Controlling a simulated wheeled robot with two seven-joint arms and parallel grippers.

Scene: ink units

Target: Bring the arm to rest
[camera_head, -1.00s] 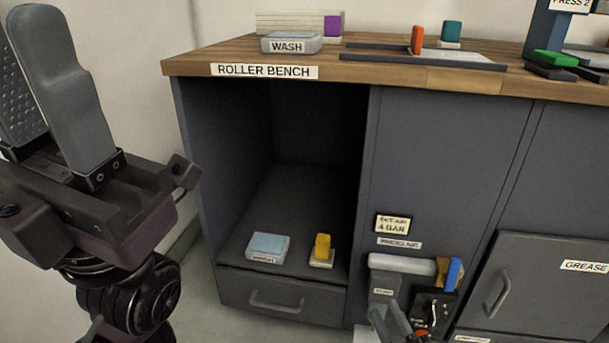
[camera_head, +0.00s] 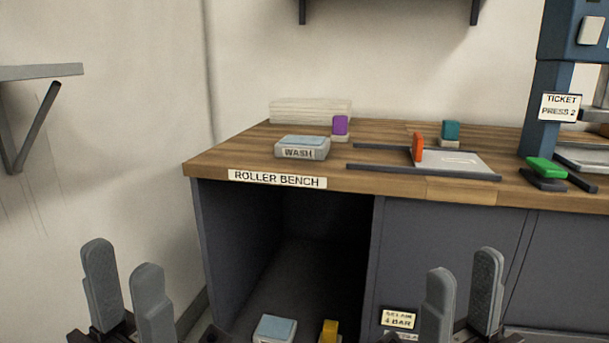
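My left gripper (camera_head: 125,262) is at the lower left, fingers pointing up, open with nothing between them. My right gripper (camera_head: 463,266) is at the lower right in front of the cabinet, fingers up, open and empty. Both stand low in the view, in front of the roller bench (camera_head: 440,190). The lower parts of both grippers and arms are cut off by the bottom edge.
The open bay holds a pale blue box (camera_head: 274,329) and a yellow block (camera_head: 329,331). A wall shelf (camera_head: 40,72) is at left.

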